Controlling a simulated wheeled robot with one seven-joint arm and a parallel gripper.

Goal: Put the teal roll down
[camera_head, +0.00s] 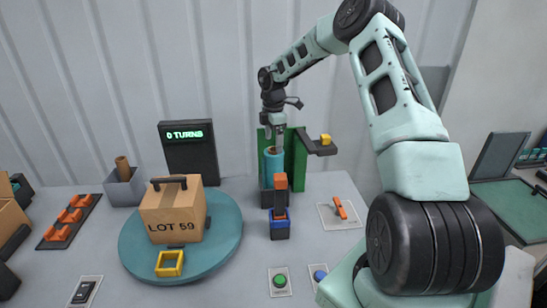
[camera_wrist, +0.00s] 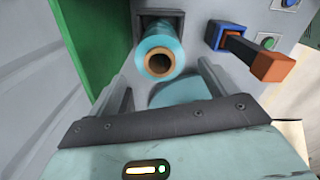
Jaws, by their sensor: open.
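The teal roll (camera_head: 273,163) stands upright in front of a green panel (camera_head: 297,157) at the back of the table. The wrist view shows the teal roll (camera_wrist: 159,50) with its brown core end toward me and its lower end in a dark square holder (camera_wrist: 140,28). My gripper (camera_head: 280,134) is just above the roll, pointing down. In the wrist view my gripper (camera_wrist: 166,80) has its two fingers spread apart, one on each side of the roll's line. Nothing is held between them. Whether a finger touches the roll, I cannot tell.
An orange-ended lever in a blue box (camera_head: 280,229) stands close in front of the roll. A dark bracket with a yellow block (camera_head: 325,139) juts out right of the green panel. A cardboard box (camera_head: 172,211) sits on a teal turntable (camera_head: 226,236) to the left.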

